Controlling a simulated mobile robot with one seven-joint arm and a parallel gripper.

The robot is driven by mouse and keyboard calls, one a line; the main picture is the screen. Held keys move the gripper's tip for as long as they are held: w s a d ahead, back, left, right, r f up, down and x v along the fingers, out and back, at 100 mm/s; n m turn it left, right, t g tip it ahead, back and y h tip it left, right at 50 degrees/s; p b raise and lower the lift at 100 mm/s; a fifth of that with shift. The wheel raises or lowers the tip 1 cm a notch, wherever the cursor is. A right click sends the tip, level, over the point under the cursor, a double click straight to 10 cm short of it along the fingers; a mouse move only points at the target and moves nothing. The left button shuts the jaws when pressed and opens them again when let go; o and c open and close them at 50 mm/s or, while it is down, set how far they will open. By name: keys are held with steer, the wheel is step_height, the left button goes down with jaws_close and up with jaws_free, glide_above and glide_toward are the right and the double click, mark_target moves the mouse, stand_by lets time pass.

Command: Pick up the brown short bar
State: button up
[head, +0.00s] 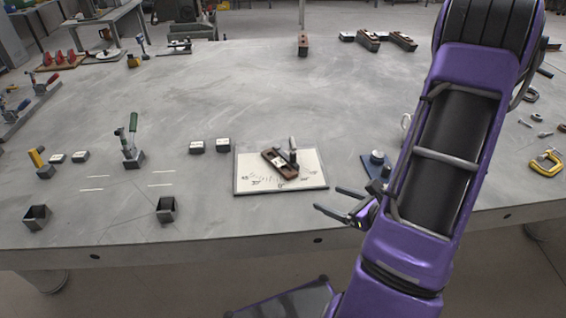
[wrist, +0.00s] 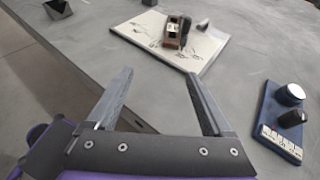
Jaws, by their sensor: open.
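A brown bar (head: 278,165) lies tilted on the white angle-marked board (head: 245,185), with a grey clamp handle (head: 293,150) beside or over its right end. I cannot tell whether the clamp presses on it. In the wrist view the bar (wrist: 171,42) is seen nearly end-on, partly hidden by the dark clamp. A separate short brown block (head: 303,46) stands at the back middle of the table. My gripper (head: 327,198) is open and empty, near the table's front edge, right of and in front of the board. In the wrist view its fingers (wrist: 159,74) point towards the board.
A blue plate with round knobs (head: 375,165) lies right of the board; it shows in the wrist view too (wrist: 282,140). Dark cups (head: 166,210), small blocks (head: 196,147) and a green-handled clamp (head: 131,150) stand left. More brown bars (head: 368,41) lie at the back. The table's middle is clear.

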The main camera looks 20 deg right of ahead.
steer(key=shift+d+m+h, duration=0.4)
steer(key=shift+d, duration=0.1)
steer(key=shift+w+d+f+b, duration=0.1)
steer(key=shift+f+b, duration=0.1)
steer(key=shift+b, duration=0.15)
steer(key=b, duration=0.3)
glide_toward(293, 175)
steer(key=shift+w+a+f, duration=0.4)
steer(key=shift+w+f, duration=0.1)
steer(key=shift+f, duration=0.15)
steer(key=shift+x, duration=3)
steer(key=shift+w+d+r, duration=0.1)
steer(key=shift+d+r, duration=0.05)
steer(key=shift+r, duration=0.1)
steer(key=shift+c, duration=0.3)
jaws_close()
